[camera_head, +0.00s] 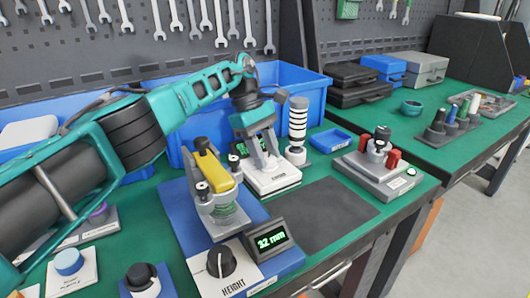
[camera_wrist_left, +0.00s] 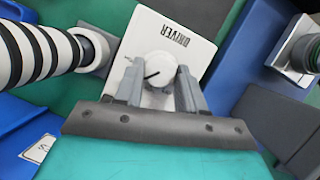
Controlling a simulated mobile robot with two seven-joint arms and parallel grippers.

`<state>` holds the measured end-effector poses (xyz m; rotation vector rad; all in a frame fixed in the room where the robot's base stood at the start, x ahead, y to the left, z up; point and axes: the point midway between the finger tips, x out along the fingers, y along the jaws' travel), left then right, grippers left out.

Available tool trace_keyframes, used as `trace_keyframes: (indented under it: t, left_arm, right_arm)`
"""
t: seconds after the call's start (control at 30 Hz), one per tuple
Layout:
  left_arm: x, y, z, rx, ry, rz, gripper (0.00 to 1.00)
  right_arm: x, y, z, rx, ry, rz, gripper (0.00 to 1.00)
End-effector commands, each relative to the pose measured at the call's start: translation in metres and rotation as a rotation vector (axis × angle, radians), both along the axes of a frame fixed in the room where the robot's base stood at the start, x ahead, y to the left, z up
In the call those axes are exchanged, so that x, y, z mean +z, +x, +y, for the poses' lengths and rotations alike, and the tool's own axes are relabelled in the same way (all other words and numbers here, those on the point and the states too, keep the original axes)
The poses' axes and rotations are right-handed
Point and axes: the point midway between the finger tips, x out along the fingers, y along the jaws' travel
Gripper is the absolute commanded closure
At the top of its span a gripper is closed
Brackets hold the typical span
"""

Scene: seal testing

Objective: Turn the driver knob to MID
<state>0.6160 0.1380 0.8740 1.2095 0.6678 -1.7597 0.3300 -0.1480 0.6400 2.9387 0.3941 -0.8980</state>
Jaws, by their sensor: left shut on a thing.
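The driver unit (camera_head: 274,183) is a white panel behind the blue height fixture in the head view. In the left wrist view its panel (camera_wrist_left: 180,22) reads DRIVER. Its pale round knob (camera_wrist_left: 158,66) carries a short dark pointer line, aimed toward the left in that view. My left gripper (camera_head: 264,160) reaches down onto the panel from above. In the left wrist view my left gripper (camera_wrist_left: 160,90) has one finger on each side of the knob, shut on it. In the head view the fingers mostly hide the knob. My right gripper is not in view.
A striped black-and-white column (camera_head: 298,124) stands close right of the gripper. The blue fixture with a HEIGHT knob (camera_head: 221,262) and a 32 mm display (camera_head: 270,241) is in front. A blue bin (camera_head: 300,82) is behind. A dark mat (camera_head: 325,214) lies clear at right.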

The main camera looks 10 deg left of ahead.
Motion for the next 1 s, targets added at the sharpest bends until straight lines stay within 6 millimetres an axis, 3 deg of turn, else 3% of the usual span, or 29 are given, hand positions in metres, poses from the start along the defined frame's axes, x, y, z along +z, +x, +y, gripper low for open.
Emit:
trace_keyframes:
  t: [0.4, 0.43, 0.6, 0.7, 1.0]
  left_arm:
    - [0.0000, 0.0002, 0.0002, -0.006, 0.002, -0.001, 0.91]
    - [0.0000, 0.0002, 0.0002, -0.006, 0.002, -0.001, 0.60]
    - [0.0000, 0.0002, 0.0002, -0.005, 0.002, -0.001, 0.44]
    - [0.0000, 0.0002, 0.0001, -0.005, 0.001, -0.001, 0.35]
    - [0.0047, 0.0003, 0.0002, -0.005, 0.001, -0.001, 0.35]
  right_arm:
    - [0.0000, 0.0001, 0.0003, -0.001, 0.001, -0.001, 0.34]
    - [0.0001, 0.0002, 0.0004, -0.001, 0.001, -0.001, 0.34]
    - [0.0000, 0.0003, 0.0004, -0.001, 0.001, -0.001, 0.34]
    - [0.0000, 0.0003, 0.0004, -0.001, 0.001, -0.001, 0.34]
    - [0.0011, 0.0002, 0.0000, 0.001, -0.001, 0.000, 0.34]
